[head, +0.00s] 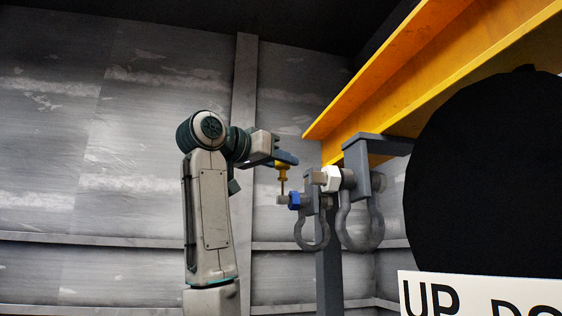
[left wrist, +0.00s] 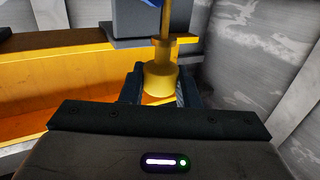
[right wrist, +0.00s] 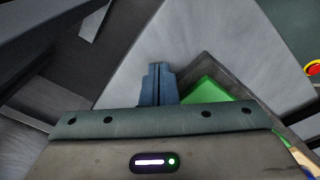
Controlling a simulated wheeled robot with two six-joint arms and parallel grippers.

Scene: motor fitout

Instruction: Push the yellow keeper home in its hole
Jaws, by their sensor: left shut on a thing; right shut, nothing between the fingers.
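The yellow keeper (head: 282,174) hangs upright below my left gripper (head: 285,161), its thin shank pointing down to the end of the bolt with the blue nut (head: 294,200). In the left wrist view the keeper's thick yellow head (left wrist: 160,82) sits between the fingers of my left gripper (left wrist: 160,92), which is shut on it. The shank's lower end meets the grey bolt end (head: 282,200); I cannot tell how deep it sits in the hole. My right gripper (right wrist: 158,84) is shut and empty in the right wrist view.
A shackle (head: 312,235) hangs on the blue-nut bolt. A larger shackle (head: 362,225) with a white nut (head: 331,179) hangs beside it, under the yellow beam (head: 400,75). A large black disc (head: 490,170) stands at right. A green surface (right wrist: 205,92) lies beside my right gripper.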

